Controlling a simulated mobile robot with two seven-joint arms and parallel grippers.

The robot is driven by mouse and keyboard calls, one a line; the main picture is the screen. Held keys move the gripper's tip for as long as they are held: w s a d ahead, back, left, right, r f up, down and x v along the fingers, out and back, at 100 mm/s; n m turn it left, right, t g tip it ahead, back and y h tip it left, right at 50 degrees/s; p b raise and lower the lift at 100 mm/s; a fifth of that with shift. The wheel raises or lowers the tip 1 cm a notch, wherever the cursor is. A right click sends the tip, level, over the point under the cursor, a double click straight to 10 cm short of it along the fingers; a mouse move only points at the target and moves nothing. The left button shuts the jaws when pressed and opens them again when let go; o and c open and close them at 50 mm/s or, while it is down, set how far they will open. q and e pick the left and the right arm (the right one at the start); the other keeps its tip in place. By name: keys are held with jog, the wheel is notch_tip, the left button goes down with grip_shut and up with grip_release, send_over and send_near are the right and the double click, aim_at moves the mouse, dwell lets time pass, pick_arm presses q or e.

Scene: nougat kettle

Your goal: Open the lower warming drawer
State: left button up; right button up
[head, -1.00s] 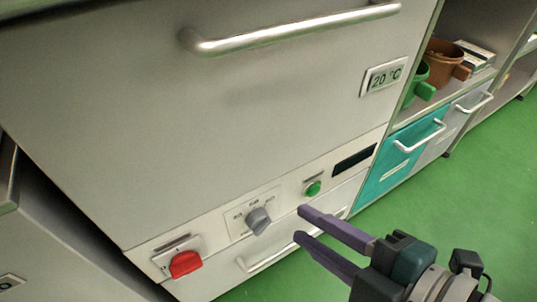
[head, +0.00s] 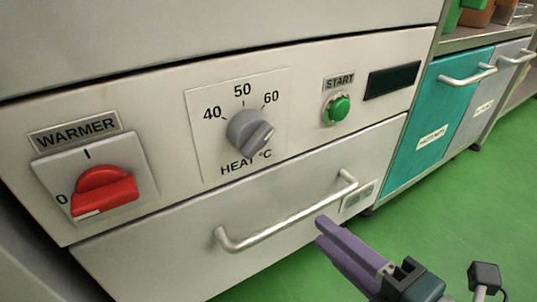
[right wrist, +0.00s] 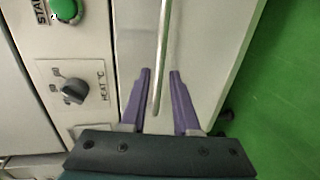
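The lower warming drawer (head: 165,252) is a pale grey front below the control panel, and it is closed. Its handle (head: 290,222) is a silver bar along the front. My right gripper (head: 326,228) is at the lower right, near the right half of the handle. In the right wrist view its two purple fingers (right wrist: 160,74) are spread apart. The silver handle bar (right wrist: 162,45) runs into the gap between them, nearer the left finger, with no clear contact. How deep the bar sits between the fingers is hard to tell. My left gripper is not in view.
The panel above has a red warmer switch (head: 104,190), a grey heat knob (head: 248,132) and a green start button (head: 337,108). A teal drawer cabinet (head: 440,115) stands to the right. The green floor (head: 460,215) in front is clear.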

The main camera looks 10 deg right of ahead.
aim_at(305, 217)
jog(key=b+x, duration=0.3)
jog(key=x, duration=0.3)
jog(key=shift+w+a, duration=0.1)
jog(key=shift+w, duration=0.1)
grip_shut()
dwell(1.1)
